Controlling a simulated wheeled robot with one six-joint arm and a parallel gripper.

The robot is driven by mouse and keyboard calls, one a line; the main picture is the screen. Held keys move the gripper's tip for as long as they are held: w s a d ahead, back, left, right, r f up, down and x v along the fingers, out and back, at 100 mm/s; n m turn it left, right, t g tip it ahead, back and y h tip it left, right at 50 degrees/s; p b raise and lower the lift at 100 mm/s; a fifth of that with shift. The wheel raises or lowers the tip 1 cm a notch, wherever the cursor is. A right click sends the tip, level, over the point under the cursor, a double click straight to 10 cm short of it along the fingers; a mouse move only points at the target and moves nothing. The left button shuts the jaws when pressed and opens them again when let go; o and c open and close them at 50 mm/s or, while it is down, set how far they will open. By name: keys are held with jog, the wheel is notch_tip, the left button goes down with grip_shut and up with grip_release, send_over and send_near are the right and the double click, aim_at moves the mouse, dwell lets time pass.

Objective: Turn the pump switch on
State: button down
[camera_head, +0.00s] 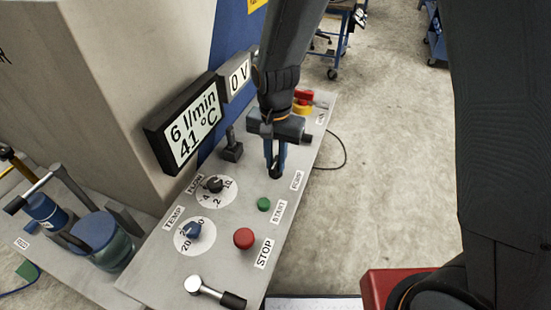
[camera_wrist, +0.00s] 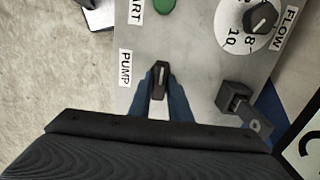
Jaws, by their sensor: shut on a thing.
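The pump switch (camera_wrist: 161,77) is a small black knob with a light line along its top, beside the PUMP label (camera_wrist: 126,68) on the grey panel. In the wrist view the knob sits between the two blue fingertips of my gripper (camera_wrist: 160,90), which are shut on it. In the head view my gripper (camera_head: 275,165) points down at the panel to the left of the PUMP label (camera_head: 297,181), and its fingers hide most of the switch. The line on the knob runs roughly along the fingers in the wrist view.
The green START button (camera_head: 264,204), red STOP button (camera_head: 243,238), FLOW dial (camera_head: 215,186) and TEMP dial (camera_head: 193,232) lie nearby. A red-and-yellow emergency button (camera_head: 303,98) is behind my gripper. The display (camera_head: 187,125) reads 6 l/min and 41 °C; a smaller one (camera_head: 239,75) reads 0 V.

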aim_at(276, 162)
jog(key=shift+w, duration=0.1)
dwell(0.3)
jog(key=c, duration=1.6)
grip_release()
jog(key=shift+c, duration=0.2)
jog(key=shift+r+b, duration=1)
jog(key=shift+r, duration=2.95)
